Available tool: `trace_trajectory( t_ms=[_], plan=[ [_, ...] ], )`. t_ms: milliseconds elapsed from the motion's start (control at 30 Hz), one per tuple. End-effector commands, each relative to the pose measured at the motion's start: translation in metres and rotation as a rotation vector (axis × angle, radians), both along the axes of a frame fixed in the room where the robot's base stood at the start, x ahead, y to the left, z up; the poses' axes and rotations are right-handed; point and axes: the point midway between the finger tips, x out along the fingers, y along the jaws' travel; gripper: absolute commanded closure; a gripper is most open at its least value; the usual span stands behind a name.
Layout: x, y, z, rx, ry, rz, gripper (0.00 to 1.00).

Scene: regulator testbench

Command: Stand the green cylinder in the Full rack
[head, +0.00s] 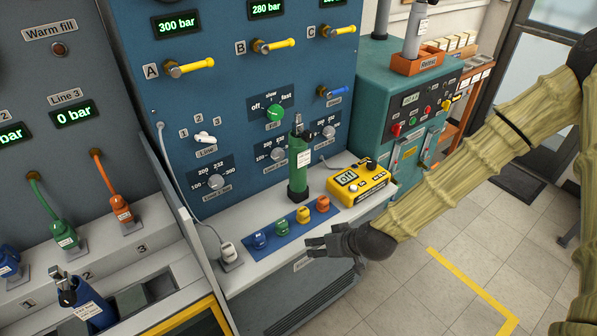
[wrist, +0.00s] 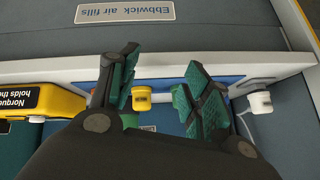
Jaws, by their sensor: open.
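The green cylinder (head: 299,165) stands upright in a dark base on the light bench shelf, in front of the blue panel. A valve tops it and a white label is on its side. My gripper (head: 325,243) is open and empty, below and to the right of the cylinder, near the shelf's front edge and apart from it. In the wrist view the two spread fingers (wrist: 160,90) frame a yellow knob (wrist: 141,98). I cannot make out a rack marked Full in either view.
A yellow box (head: 358,182) sits right of the cylinder; coloured knobs on a blue strip (head: 282,232) lie in front. A blue cylinder (head: 85,300) stands at lower left. An orange Retest holder (head: 416,63) with a grey cylinder tops the teal cabinet. Floor at right is clear.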

Motion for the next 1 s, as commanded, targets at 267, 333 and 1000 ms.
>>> trace_trajectory(
  t_ms=[267, 333, 1000],
  plan=[
    [0.104, 0.012, 0.175, 0.059, -0.353, 0.085, 0.52],
    [0.119, 0.010, 0.211, 0.062, -0.423, 0.098, 0.52],
    [0.169, 0.023, 0.269, 0.058, -0.561, 0.122, 0.52]
  ],
)
